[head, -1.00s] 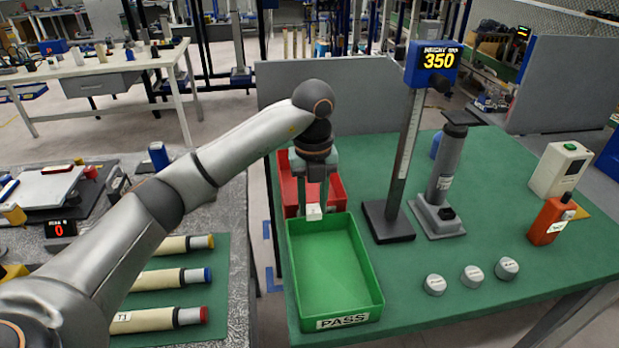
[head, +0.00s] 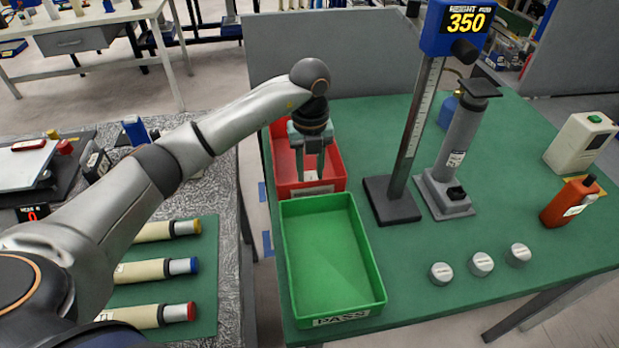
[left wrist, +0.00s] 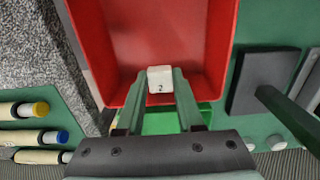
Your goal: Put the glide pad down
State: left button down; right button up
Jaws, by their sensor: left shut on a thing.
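The glide pad is a small white block marked 2 (left wrist: 160,79), held between the fingertips in the left wrist view. It also shows, partly hidden, below the fingers in the head view (head: 311,176). My left gripper (head: 312,172) is shut on it and points down over the red bin (head: 336,184). In the left wrist view the pad is seen against the red bin's floor (left wrist: 150,40); I cannot tell its exact height. The green bin marked PASS (head: 325,245) is empty and stands directly in front of the red bin. My right gripper is not in view.
A height gauge reading 350 (head: 402,150) and a grey stand (head: 452,160) rise right of the bins. Several grey round pieces (head: 481,264) lie at the front right. An orange device (head: 570,203) stands farther right. The green tabletop between them is clear.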

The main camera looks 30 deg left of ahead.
aim_at(310, 174)
pick_arm(q)
jog(key=shift+f, duration=1.9)
jog(key=shift+f, duration=0.2)
jog(key=c, duration=0.5)
grip_release()
jog(key=shift+c, duration=0.2)
jog(key=shift+r, duration=0.1)
notch_tip(310, 174, up, 12)
jog(key=shift+r+b, duration=0.15)
jog(key=shift+b, duration=0.15)
